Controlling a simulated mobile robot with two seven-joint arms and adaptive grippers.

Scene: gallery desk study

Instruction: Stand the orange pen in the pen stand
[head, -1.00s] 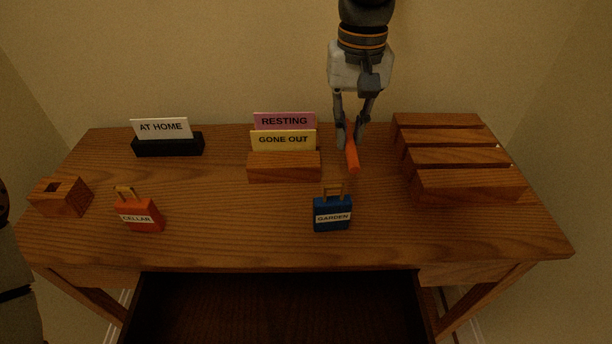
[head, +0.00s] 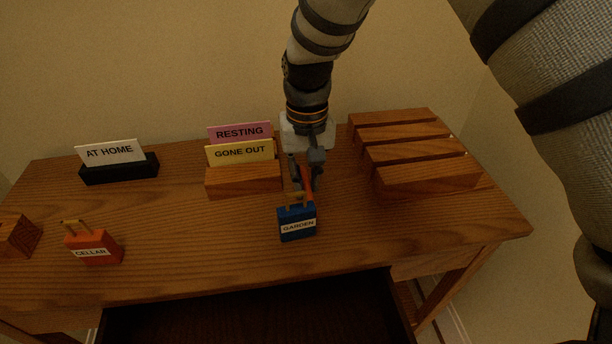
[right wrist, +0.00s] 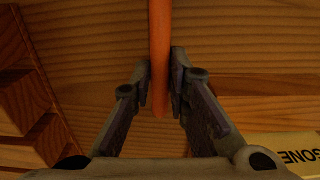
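The orange pen (head: 308,179) is between the fingers of my right gripper (head: 303,180), above the desk just behind the blue GARDEN case. In the right wrist view the pen (right wrist: 160,55) runs up out of the picture between the two fingers (right wrist: 162,85), which close on its sides. In the head view the gripper and the case handle hide part of it. The wooden block with a hole in its top, which looks like the pen stand (head: 18,238), is at the desk's left, cut by the picture edge. My left gripper is not in view.
The blue case (head: 297,226) stands at the front middle, the orange CELLAR case (head: 95,249) near the stand. Card holders (head: 243,181) (head: 120,170) stand behind. A slatted wooden rack (head: 427,179) is at right. An open drawer (head: 250,310) sticks out below.

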